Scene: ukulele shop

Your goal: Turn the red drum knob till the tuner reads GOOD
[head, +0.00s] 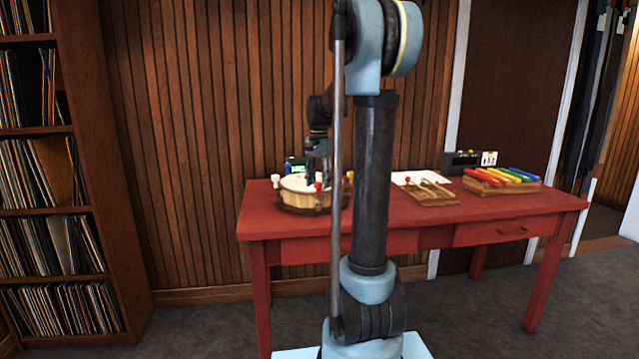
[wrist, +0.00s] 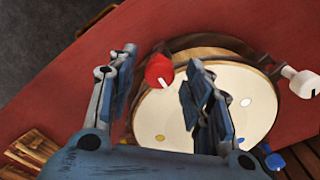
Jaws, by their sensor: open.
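A round drum (head: 299,199) with a pale head stands at the left of the red table; it fills much of the wrist view (wrist: 240,82). The red knob (head: 318,187) is on its near rim. In the wrist view, the red knob (wrist: 157,70) shows between the open fingers of my gripper (wrist: 160,66), nearer the right finger. I cannot tell whether either finger touches it. In the head view, my gripper (head: 318,168) is over the drum, pointing down. A small dark tuner (head: 293,165) with a green screen stands behind the drum; its reading is too small to make out.
A white knob (wrist: 302,83) and a blue knob (wrist: 272,158) are also on the drum rim. Wooden mallets on a rack (head: 428,194), a colored xylophone (head: 503,179) and a black box (head: 461,162) stand farther right. The table's front edge (head: 400,235) is clear.

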